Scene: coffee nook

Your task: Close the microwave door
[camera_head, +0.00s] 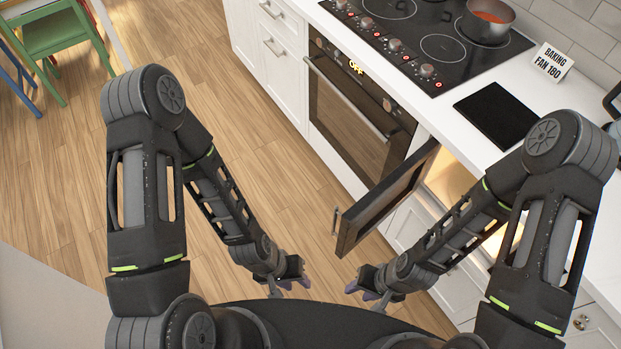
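The microwave door (388,200) is a dark panel that stands swung open from the cabinet front under the counter. Its handle (336,221) is at the free edge, facing the floor side. The lit microwave interior (447,184) shows behind the door, partly hidden by my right arm. My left gripper (289,286) is low in the middle, left of the door and apart from it; its fingers look spread and empty. My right gripper (366,293) is just below the door's lower corner in the picture, with fingers spread and nothing between them.
An oven (357,115) sits left of the microwave, under a black cooktop (420,35) with a pot (487,20). A sign (552,62) and a black slab (497,114) are on the counter. The wooden floor (250,150) is clear; a green chair (52,35) stands far left.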

